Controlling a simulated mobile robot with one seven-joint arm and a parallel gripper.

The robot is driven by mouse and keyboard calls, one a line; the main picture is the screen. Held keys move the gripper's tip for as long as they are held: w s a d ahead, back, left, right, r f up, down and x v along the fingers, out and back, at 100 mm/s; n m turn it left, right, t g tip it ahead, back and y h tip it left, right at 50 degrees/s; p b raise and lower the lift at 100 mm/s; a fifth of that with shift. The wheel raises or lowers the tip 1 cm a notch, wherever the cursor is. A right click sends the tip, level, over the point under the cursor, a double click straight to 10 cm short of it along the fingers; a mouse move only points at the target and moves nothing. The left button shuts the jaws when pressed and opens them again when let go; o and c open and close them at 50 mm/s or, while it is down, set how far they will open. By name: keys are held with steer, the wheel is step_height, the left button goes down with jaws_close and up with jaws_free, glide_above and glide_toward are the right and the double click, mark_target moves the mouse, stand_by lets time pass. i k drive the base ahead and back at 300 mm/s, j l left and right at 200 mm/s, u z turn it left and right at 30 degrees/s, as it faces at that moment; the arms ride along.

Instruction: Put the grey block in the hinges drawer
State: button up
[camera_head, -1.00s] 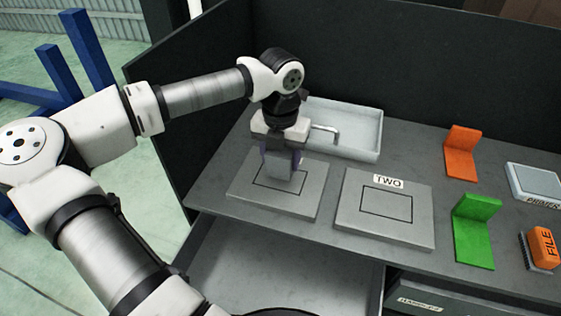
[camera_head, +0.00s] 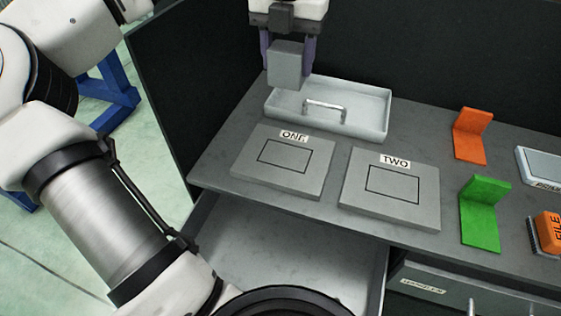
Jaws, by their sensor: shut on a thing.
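My gripper (camera_head: 288,62) is shut on the grey block (camera_head: 286,68) and holds it in the air. In the picture they are just above the back-left part of the light grey tray. An open drawer (camera_head: 270,258) juts out under the front left of the bench; its bare floor shows and the part I see is empty. Its front and any label are out of view, so I cannot read whether it is the hinges drawer. A shut drawer (camera_head: 428,282) beside it has a small label that is hard to read.
The tray (camera_head: 365,110) holds a metal handle (camera_head: 325,110). Plates marked ONE (camera_head: 285,187) and TWO (camera_head: 390,215) lie empty on the bench. Orange (camera_head: 470,140) and green (camera_head: 482,215) brackets and an orange FILE block (camera_head: 548,230) stand right. Dark panels wall the back and left.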

mark_target(272, 283)
steer(key=k+l, duration=0.9)
steer(key=i+l+u, duration=0.05)
steer(key=l, duration=0.05)
